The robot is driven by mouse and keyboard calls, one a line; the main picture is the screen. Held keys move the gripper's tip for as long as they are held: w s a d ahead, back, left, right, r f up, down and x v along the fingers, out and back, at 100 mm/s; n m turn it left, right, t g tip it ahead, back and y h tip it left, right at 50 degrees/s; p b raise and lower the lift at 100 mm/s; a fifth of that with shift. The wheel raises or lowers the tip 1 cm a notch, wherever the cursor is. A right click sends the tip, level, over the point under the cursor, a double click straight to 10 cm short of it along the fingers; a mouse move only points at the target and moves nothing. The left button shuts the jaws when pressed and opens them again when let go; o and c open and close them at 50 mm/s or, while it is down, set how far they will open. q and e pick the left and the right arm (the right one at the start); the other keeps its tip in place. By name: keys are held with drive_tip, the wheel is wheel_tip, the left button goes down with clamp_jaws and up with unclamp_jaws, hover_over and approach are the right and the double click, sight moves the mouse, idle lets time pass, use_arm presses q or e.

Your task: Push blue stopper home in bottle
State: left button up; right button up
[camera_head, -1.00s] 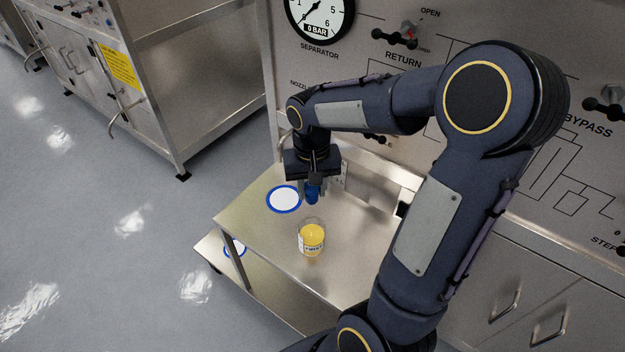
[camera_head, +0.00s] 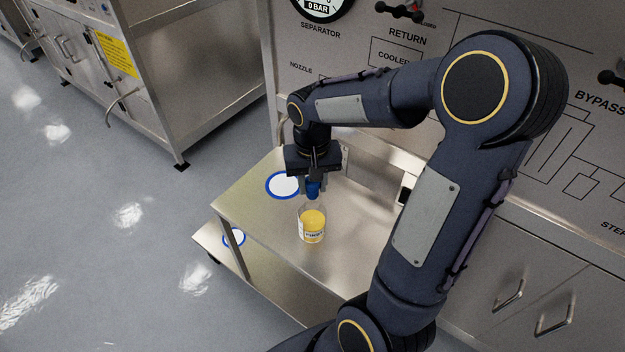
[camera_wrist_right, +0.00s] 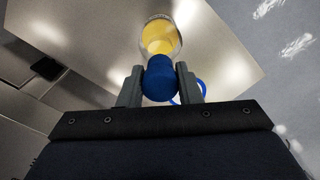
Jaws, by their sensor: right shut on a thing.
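The blue stopper (camera_head: 313,188) is held upright between the fingers of my right gripper (camera_head: 311,183), which is shut on it. In the right wrist view the stopper (camera_wrist_right: 159,79) sits between the two grey fingers. The bottle (camera_head: 312,225) is a clear vessel with yellow contents and a white label, standing upright on the steel table. In the head view the stopper is just above the bottle's mouth. In the right wrist view the bottle (camera_wrist_right: 160,36) shows just beyond the stopper, its near part hidden. My left gripper is not in view.
A blue-ringed white disc (camera_head: 283,186) lies on the table (camera_head: 255,215) beside the bottle. Another blue ring (camera_head: 234,238) is on the lower shelf. A steel panel with a gauge (camera_head: 322,8) and valve handles stands behind. The table's front part is clear.

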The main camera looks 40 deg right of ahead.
sight(312, 195)
drive_tip(key=shift+f+b, duration=0.4)
drive_tip(key=shift+f, duration=0.45)
drive_tip(key=shift+f+b, duration=1.25)
drive_tip(key=shift+f, duration=0.35)
idle(0.5)
drive_tip(key=o, duration=1)
drive_tip(key=shift+r, duration=0.1)
drive_tip(key=shift+o, duration=0.2)
drive_tip(key=shift+r, duration=0.1)
wheel_tip(312, 195, up, 8)
drive_tip(key=shift+f, duration=0.2)
drive_tip(key=s+a+n+t+y, duration=0.3)
drive_tip(key=s+a+n+t, duration=0.1)
drive_tip(key=s+a, duration=0.7)
drive_tip(key=s+t, duration=0.1)
drive_tip(key=s, duration=0.1)
drive_tip(key=shift+s+t+y, duration=0.3)
drive_tip(key=shift+s+y, duration=0.1)
